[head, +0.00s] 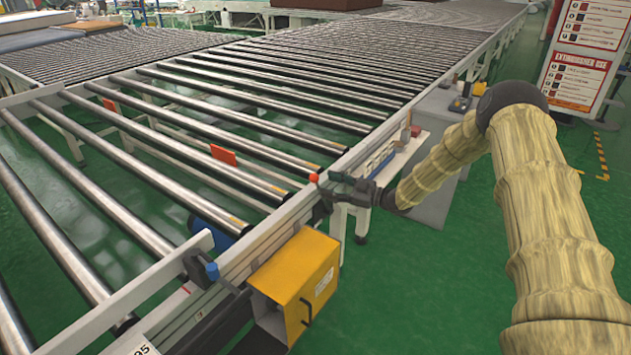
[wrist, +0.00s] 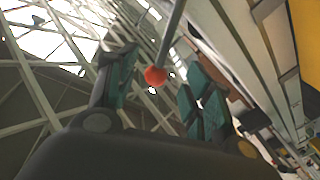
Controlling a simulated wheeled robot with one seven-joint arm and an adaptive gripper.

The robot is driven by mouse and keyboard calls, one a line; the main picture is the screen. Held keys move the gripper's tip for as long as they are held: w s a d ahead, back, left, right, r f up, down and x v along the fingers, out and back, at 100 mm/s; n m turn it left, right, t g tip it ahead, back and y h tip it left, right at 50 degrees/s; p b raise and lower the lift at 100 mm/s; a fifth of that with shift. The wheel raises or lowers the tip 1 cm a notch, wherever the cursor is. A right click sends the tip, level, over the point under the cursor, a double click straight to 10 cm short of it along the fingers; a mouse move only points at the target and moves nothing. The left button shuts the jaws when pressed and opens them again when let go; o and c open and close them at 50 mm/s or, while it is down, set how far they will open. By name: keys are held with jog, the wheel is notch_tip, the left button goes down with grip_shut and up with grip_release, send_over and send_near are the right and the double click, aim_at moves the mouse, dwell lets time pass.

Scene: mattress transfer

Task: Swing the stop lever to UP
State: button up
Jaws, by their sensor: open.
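The stop lever shows in the head view as a red ball knob (head: 313,178) at the conveyor's near side rail. In the wrist view its grey rod ends in the red ball (wrist: 154,76). My gripper (head: 328,183) is at the rail, just right of the knob. In the wrist view my gripper (wrist: 160,68) is open, with its two teal-padded fingers on either side of the ball. I see a gap between the ball and each pad. The lever's base and any UP marking are hidden or too small to read.
A roller conveyor (head: 259,226) fills the left and middle, with orange plates (head: 223,154) between rollers. A yellow box (head: 296,276) and a blue-knobbed lever (head: 212,271) are on the near rail. A sign board (head: 585,55) stands at the right. Green floor (head: 430,290) is clear.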

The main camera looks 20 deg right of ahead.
aim_at(316, 182)
jog(key=shift+p+x, duration=0.4)
jog(key=shift+x, duration=2.5)
jog(key=shift+c, duration=0.4)
grip_shut()
